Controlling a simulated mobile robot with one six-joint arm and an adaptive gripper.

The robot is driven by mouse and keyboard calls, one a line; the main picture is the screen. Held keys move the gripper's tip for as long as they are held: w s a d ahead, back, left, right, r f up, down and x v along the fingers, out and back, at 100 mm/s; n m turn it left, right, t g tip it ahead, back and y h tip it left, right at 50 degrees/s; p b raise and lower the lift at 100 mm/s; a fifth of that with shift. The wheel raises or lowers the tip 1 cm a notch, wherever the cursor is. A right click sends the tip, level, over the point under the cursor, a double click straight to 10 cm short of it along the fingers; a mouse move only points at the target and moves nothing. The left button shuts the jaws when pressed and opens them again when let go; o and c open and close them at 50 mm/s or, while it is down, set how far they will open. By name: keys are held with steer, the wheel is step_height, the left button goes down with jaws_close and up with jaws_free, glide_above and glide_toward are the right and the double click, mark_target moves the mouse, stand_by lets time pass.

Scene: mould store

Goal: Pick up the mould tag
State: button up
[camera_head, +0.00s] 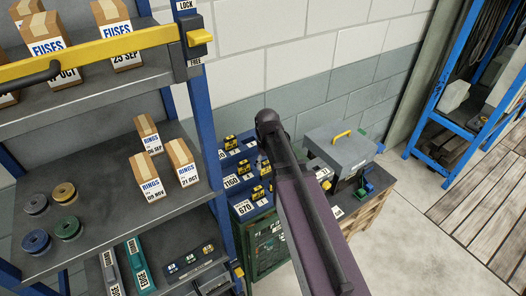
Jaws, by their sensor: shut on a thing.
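My arm rises from the bottom edge through the middle of the picture, and its gripper cannot be made out; it is either hidden behind the arm or outside the view. I cannot pick out the mould tag for certain. A grey mould-like block (343,148) with a yellow handle (342,136) stands on a dark bench (379,187) right of my arm. Small dark and green parts are below its front. A small white label (337,212) shows on the bench close to my arm. What lies directly behind the arm is hidden.
A blue-framed shelf unit (205,120) fills the left, with boxes, spools and a yellow bar (95,52). Blue numbered blocks (238,180) stand behind my arm. A blue rack (449,85) stands at the right. The floor (415,235) right of the bench is clear.

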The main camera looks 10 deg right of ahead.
steer(key=s, duration=0.7)
steer(key=shift+s+r, duration=0.25)
steer(key=shift+r, duration=0.1)
steer(key=shift+r+p, duration=0.1)
steer(key=shift+p, duration=0.25)
step_height(320, 180, up, 7)
steer(key=p, duration=0.7)
stand_by(0.8)
stand_by(0.4)
